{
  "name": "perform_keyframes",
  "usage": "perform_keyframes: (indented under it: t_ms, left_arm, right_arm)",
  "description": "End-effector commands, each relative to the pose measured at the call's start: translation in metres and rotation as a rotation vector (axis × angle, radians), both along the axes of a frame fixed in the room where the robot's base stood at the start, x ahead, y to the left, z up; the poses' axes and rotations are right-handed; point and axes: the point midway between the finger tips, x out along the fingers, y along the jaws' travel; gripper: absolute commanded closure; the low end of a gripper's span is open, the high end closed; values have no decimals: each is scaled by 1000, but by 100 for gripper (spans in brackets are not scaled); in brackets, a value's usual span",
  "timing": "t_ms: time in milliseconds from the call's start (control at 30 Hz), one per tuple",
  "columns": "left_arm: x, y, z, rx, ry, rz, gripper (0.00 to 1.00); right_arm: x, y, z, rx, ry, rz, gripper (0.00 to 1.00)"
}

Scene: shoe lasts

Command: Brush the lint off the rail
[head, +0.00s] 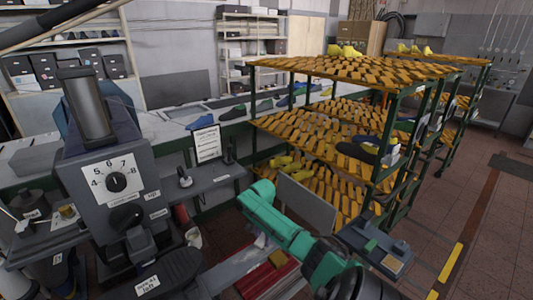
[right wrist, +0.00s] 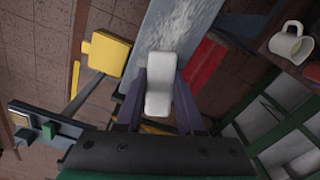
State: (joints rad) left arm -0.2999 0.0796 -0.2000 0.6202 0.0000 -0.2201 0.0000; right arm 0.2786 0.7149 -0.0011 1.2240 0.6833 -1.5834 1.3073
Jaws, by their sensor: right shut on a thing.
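A flat pale rail (right wrist: 182,22) runs away from my gripper in the right wrist view, with whitish fuzzy lint on its surface. In the head view a pale rail-like strip (head: 232,266) shows low in the middle, partly cut off by nearby things. My right gripper (right wrist: 160,88) is shut on a white rounded block (right wrist: 159,84), which sits between its two dark fingers and points at the rail. Whether the block touches the rail cannot be told. In the head view my green arm reaches in from the bottom right; its fingertips are hidden. My left gripper does not show.
A yellow block (right wrist: 106,52) stands left of the rail and a red piece (right wrist: 203,64) right of it. A white mug (right wrist: 289,43) lies farther right. A dial machine (head: 115,182) stands left; racks with orange slatted shelves (head: 340,68) stand right. Floor beyond is clear.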

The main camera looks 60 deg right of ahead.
Motion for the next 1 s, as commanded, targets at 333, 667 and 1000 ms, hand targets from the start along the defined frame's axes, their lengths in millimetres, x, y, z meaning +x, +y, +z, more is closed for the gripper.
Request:
perform_keyframes:
  t_ms: [333, 667, 1000]
  left_arm:
    - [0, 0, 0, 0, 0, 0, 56]
    - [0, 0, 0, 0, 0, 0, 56]
    - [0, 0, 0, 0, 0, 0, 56]
  right_arm:
    - [9, 31, -3, 3, 1, 1, 100]
    - [16, 55, -3, 6, 1, 3, 100]
    - [23, 76, -2, 5, 2, 3, 100]
